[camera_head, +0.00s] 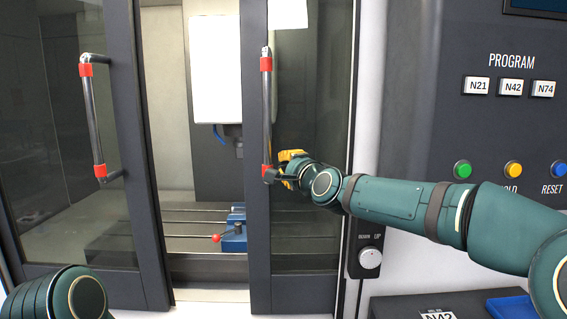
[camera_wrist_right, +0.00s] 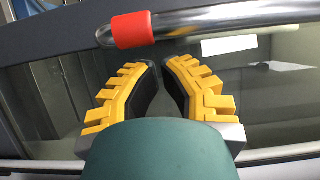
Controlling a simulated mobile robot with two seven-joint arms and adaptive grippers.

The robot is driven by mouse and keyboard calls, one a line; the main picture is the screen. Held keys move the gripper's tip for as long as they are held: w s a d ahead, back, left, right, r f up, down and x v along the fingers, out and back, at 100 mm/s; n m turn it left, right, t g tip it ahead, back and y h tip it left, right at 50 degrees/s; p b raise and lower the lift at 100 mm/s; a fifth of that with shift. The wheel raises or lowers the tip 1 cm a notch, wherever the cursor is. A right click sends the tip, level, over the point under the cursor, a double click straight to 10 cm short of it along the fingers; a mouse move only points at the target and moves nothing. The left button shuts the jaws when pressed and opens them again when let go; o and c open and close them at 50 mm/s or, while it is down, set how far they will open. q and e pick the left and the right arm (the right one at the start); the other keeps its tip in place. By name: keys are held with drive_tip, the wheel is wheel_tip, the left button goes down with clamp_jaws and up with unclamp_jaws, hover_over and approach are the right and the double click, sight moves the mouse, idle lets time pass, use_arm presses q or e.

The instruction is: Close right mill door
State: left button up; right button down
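The right mill door (camera_head: 312,110) is a dark-framed glass panel, standing apart from the left door (camera_head: 60,130) with an open gap between them. Its upright metal handle (camera_head: 267,115) has red ends and sits on the frame near the gap. My right gripper (camera_head: 284,176), with yellow fingers, is at the handle's lower end. In the right wrist view the fingertips (camera_wrist_right: 158,66) come together just short of the handle (camera_wrist_right: 210,20) and its red end. I see nothing held between them. My left gripper is out of view; only part of my left arm shows at the bottom left.
Through the gap show a blue vise (camera_head: 234,236) with a red knob and a white machine head (camera_head: 216,70). A control panel (camera_head: 430,100) with buttons is on the right, with a knob box (camera_head: 367,248) below. A dark tray (camera_head: 405,307) is at the bottom right.

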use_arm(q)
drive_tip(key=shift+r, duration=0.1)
use_arm(e)
drive_tip(key=shift+a, duration=0.4)
use_arm(q)
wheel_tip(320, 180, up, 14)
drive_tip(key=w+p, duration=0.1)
drive_tip(key=p, duration=1.2)
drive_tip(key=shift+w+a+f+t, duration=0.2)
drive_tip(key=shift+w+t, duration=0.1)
use_arm(e)
drive_tip(key=a, duration=2.8)
drive_tip(key=shift+a+f, duration=0.1)
